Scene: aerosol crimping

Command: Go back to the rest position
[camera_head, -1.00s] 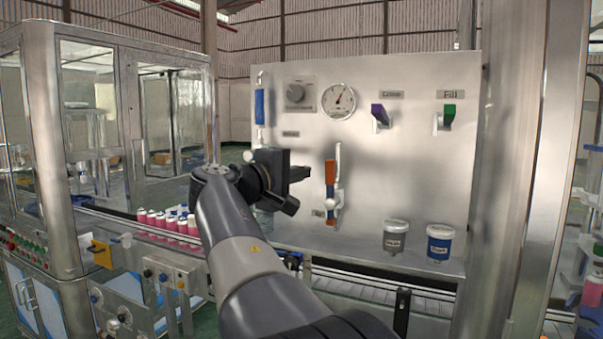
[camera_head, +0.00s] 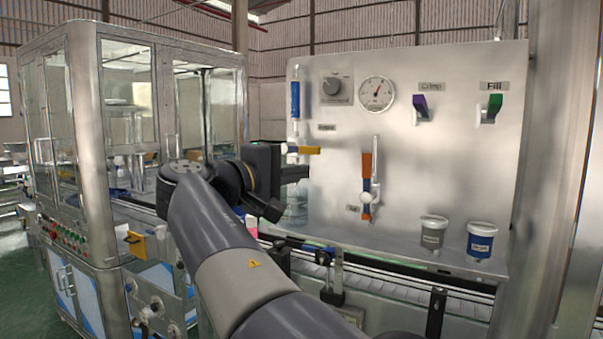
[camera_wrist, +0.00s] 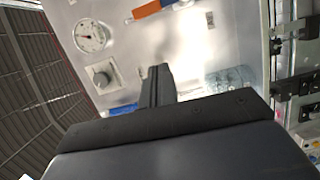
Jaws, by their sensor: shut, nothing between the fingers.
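My gripper (camera_head: 292,173) is at the end of my raised arm, in front of the left part of the steel panel (camera_head: 330,230). Its fingers are together with nothing between them. The wrist view shows the shut fingers (camera_wrist: 158,84) pointing toward the panel (camera_wrist: 190,45). I cannot tell how close the fingertips are to the panel. In the head view a yellow handle (camera_head: 304,150) shows just above the fingers. My gripper partly hides a clear container (camera_head: 297,208) behind it.
Two lidded jars, grey (camera_head: 433,233) and blue (camera_head: 481,241), stand at right. A conveyor (camera_head: 400,277) runs below. A glazed cabinet (camera_head: 125,90) stands left.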

